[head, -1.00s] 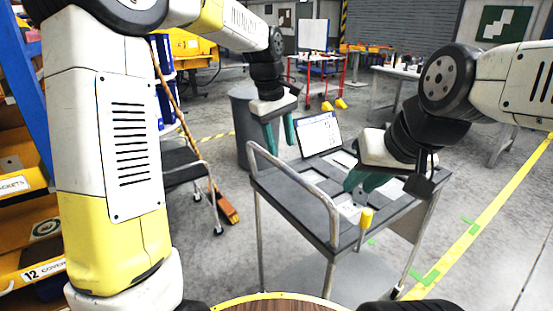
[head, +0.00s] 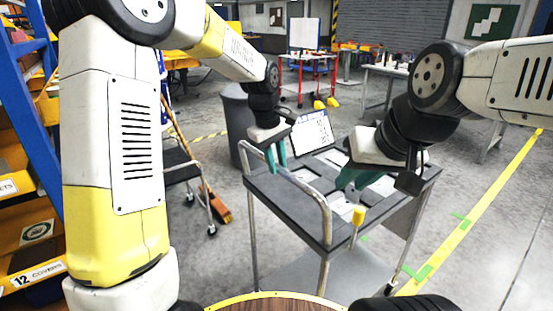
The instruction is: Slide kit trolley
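The kit trolley (head: 300,223) stands in front of me, with a dark grey top, a grey push handle (head: 318,190) along its left side and a lower shelf. A tablet screen (head: 311,132) stands at its back edge. My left gripper (head: 276,158) points down at the back end of the handle, fingers apart with a gap between them; whether they straddle or touch the bar is unclear.
Floor right of the trolley is clear up to the yellow line (head: 480,210).

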